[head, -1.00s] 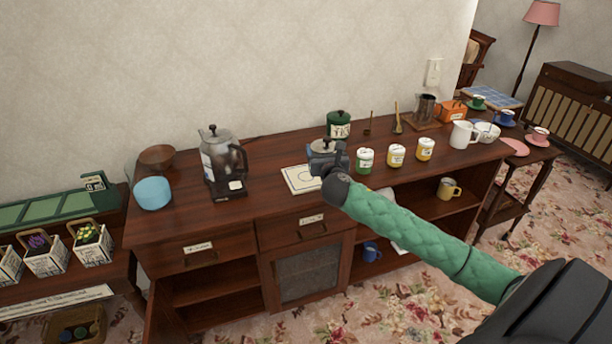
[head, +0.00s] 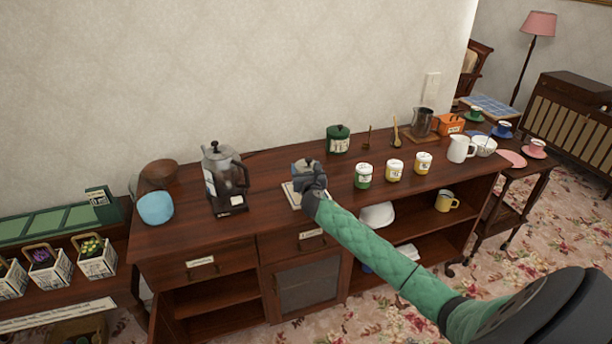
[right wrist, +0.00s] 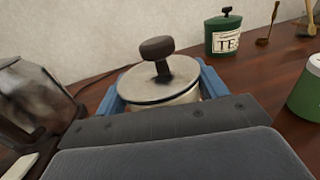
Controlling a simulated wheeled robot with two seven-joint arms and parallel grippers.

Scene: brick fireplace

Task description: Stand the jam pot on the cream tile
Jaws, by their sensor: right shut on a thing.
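The jam pot (head: 304,164) is a pale pot with a grey lid and dark knob. My right gripper (head: 309,176) is shut on it, and it is upright. In the right wrist view the lid and dark knob of the jam pot (right wrist: 160,84) show between the blue fingers. The cream tile (head: 289,196) lies on the sideboard under the gripper and pot, mostly covered; only its left and front edges show. Whether the pot's base touches the tile is hidden. My left gripper is in neither view.
On the sideboard (head: 270,222), a glass-and-metal coffee maker (head: 222,180) stands left of the tile. A green tea tin (head: 338,139) is behind to the right.

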